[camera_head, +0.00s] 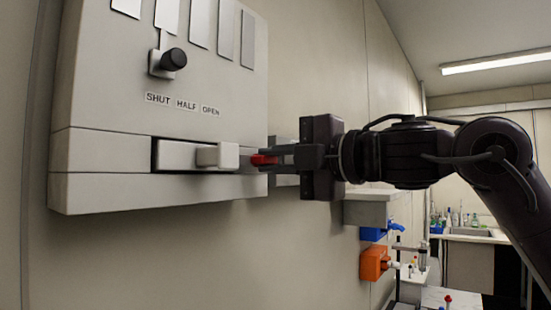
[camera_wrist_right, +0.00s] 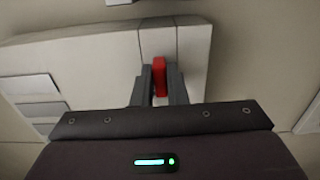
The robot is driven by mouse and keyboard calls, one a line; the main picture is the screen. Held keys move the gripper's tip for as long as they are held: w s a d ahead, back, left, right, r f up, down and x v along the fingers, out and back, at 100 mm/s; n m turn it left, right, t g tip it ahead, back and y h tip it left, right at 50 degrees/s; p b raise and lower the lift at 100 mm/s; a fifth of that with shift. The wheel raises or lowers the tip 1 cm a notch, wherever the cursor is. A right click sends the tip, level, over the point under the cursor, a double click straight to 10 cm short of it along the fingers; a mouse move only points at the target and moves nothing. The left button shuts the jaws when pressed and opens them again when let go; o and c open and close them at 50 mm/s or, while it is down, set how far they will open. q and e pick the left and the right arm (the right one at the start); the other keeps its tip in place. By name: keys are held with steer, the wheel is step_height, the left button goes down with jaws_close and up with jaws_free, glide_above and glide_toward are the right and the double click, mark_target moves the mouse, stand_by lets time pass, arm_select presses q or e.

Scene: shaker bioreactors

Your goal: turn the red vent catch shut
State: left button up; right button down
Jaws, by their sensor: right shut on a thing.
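The red vent catch (camera_head: 264,160) is on the right side of a pale wall-mounted box (camera_head: 100,150), near its lower edge. My right gripper (camera_head: 272,158) comes in from the right and is shut on the catch. In the right wrist view the red catch (camera_wrist_right: 160,76) stands between the two grey fingers of the right gripper (camera_wrist_right: 160,82). The fingers hide part of the catch in the head view. My left gripper is not in view.
The box front has a black knob (camera_head: 174,59), labels reading SHUT, HALF and OPEN (camera_head: 182,104), and a pale handle (camera_head: 217,155) in a slot. Below right are a blue fitting (camera_head: 373,234) and an orange one (camera_head: 374,263) on the wall. A sink counter (camera_head: 468,235) stands far right.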

stand_by(0.5)
steer(key=c, duration=1.4)
jaws_free()
steer(key=shift+c, duration=0.2)
steer(key=b+v, duration=0.3)
steer(key=v, duration=0.4)
steer(key=shift+s+d, duration=0.2)
steer(key=shift+d, duration=0.1)
